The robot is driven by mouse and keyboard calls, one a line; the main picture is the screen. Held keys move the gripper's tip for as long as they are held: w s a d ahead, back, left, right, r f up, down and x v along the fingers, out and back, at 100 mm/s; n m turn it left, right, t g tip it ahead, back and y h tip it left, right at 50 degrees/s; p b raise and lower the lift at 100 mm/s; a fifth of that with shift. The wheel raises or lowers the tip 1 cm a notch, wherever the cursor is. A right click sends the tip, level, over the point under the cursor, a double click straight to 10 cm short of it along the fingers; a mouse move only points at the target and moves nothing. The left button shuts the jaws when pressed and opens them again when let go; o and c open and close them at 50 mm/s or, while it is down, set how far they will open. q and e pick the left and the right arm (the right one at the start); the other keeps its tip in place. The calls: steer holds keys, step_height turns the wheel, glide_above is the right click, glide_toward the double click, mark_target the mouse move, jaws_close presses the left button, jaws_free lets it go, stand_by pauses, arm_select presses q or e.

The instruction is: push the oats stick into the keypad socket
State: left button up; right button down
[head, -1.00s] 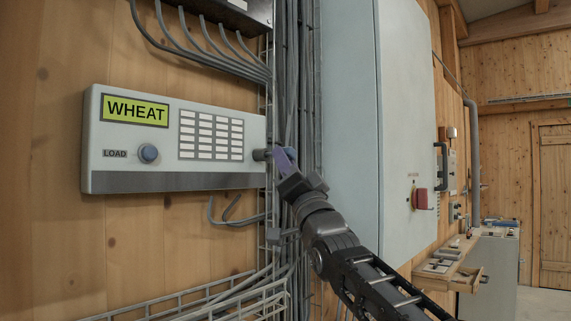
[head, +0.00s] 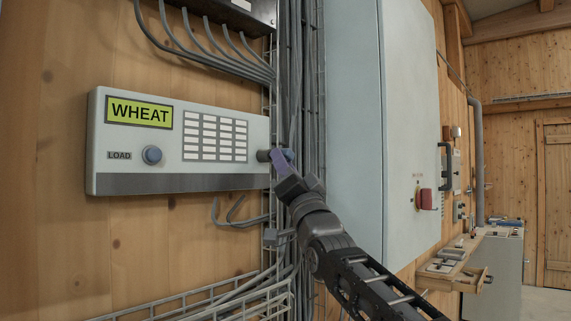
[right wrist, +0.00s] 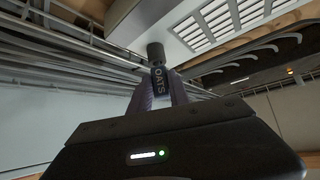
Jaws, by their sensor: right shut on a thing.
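The keypad (head: 179,183) is a pale grey box on the wooden wall, with a green display reading WHEAT, a LOAD button (head: 152,155) and rows of white keys. Its dark round socket (head: 263,155) sticks out of its right side; it also shows in the right wrist view (right wrist: 155,52). My left gripper is out of view.
Grey cables and a wire cable tray (head: 215,303) run beside and below the keypad. A tall grey cabinet (head: 355,120) with a red switch (head: 424,199) stands to the right of my arm. A wooden shelf (head: 455,262) is farther back.

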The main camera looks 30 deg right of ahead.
steer(key=shift+w, duration=0.15)
steer(key=c, duration=1.1)
jaws_free()
steer(key=shift+c, duration=0.2)
steer(key=b+v, duration=0.4)
steer(key=v, duration=0.3)
steer(key=shift+s+f, duration=0.25)
steer(key=shift+s, duration=0.05)
steer(key=shift+a, duration=0.15)
